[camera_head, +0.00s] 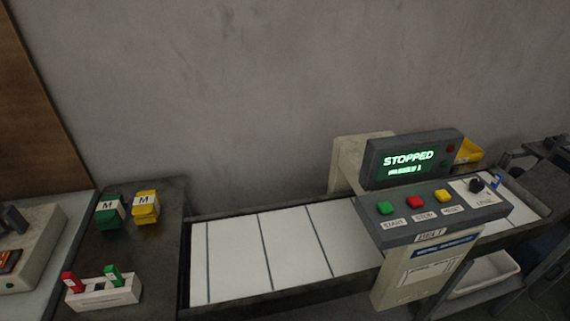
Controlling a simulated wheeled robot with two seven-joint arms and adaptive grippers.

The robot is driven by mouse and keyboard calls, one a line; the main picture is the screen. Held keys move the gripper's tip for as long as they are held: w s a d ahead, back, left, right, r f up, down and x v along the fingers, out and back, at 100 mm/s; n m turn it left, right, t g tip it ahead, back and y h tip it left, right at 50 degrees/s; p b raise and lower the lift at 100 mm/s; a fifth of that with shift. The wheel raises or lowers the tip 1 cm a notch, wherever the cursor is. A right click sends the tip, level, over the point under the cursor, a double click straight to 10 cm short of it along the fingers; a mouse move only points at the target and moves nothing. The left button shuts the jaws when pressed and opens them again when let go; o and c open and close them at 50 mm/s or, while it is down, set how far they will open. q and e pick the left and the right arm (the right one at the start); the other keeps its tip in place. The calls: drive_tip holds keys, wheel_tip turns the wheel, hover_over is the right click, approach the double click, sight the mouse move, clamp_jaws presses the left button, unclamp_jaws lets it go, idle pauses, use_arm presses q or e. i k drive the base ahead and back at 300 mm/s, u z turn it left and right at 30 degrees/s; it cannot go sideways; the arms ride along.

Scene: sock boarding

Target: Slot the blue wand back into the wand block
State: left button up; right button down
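The white wand block (103,293) stands at the lower left on a dark table. A red wand (72,282) is in its left part and a green wand (113,275) in its right part. A dark spot shows between them; I cannot tell if it is an empty slot. A small blue item (496,180) shows at the far right behind the control panel; it is partly hidden and too small to identify as the blue wand. Neither of my grippers can be made out in view.
Green (109,213) and yellow (146,207) items marked M lie behind the block. A white conveyor belt (285,248) runs right beneath a control panel (432,213); its display (411,160) reads STOPPED. A pale machine (38,243) stands at far left, a yellow bin (468,150) at right.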

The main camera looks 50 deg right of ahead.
sight(99, 293)
drive_tip(key=z, duration=2.15)
drive_tip(key=k, duration=1.3)
drive_tip(key=z, duration=0.1)
drive_tip(key=i, duration=0.55)
drive_tip(key=z, duration=0.85)
drive_tip(key=i, duration=1.35)
drive_tip(key=u, duration=1.1)
drive_tip(key=i, duration=0.6)
drive_tip(key=u, duration=0.65)
